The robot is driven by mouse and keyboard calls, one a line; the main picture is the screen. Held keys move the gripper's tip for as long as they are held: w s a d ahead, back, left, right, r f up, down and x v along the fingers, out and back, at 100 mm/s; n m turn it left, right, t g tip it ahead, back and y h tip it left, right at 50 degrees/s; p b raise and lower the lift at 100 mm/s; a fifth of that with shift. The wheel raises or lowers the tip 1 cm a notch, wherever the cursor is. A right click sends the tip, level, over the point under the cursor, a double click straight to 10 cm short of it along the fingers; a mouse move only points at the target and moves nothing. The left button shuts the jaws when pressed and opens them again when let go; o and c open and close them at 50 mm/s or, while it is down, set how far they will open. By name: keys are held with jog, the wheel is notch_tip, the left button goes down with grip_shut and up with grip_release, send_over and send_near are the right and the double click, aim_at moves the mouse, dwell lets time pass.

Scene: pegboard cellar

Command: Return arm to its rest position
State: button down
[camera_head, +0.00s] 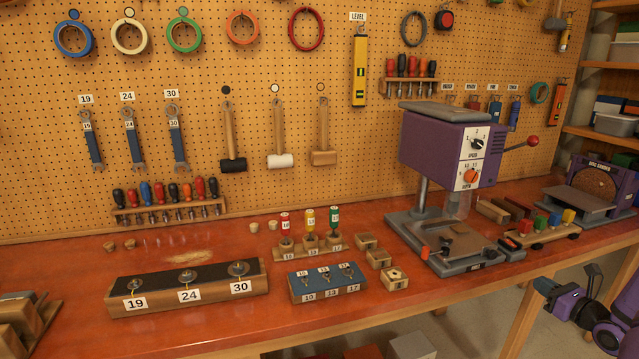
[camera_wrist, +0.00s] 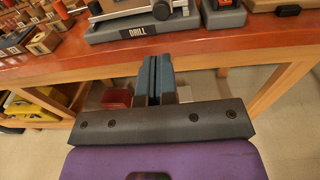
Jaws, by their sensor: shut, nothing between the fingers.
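My gripper (camera_wrist: 156,80) is shut and empty in the wrist view, its two blue-grey fingers together in front of the dark palm bar and purple wrist. It points toward the workbench's front edge, below the drill press base (camera_wrist: 160,25) labelled DRILL. In the head view my purple arm and gripper (camera_head: 543,286) show at the lower right, in front of the red-topped workbench (camera_head: 400,310) and apart from it.
The purple drill press (camera_head: 445,150) stands on the bench, with a disc sander (camera_head: 600,180) to its right. Socket blocks (camera_head: 190,290) and (camera_head: 328,284) sit near the front edge. Wooden legs (camera_head: 527,318) and boxes (camera_wrist: 115,98) are below. Open floor lies at the right.

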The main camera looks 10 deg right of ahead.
jog(key=w+a+r+n+g+y, duration=0.1)
jog(key=a+r+n+g+y, duration=0.4)
jog(key=a+r+n, duration=0.65)
jog(key=w+a+r+n+g+y, duration=0.1)
jog(key=a+r+n+g+y, duration=0.4)
jog(key=a+r, duration=0.7)
jog(key=s+a+r+n+g+h, duration=0.2)
jog(key=s+a+n+g+h, duration=0.1)
jog(key=s+a+n, duration=0.3)
jog(key=s+a+r+n+g+h, duration=0.2)
jog(key=s+a+n+h, duration=0.1)
jog(key=a, duration=0.4)
jog(key=s+a+r+n+t+h, duration=0.2)
jog(key=s+r+n+h, duration=0.4)
jog(key=s+n, duration=0.3)
jog(key=shift+s+r+t, duration=0.3)
jog(key=shift+s+t, duration=0.2)
jog(key=shift+s, duration=0.8)
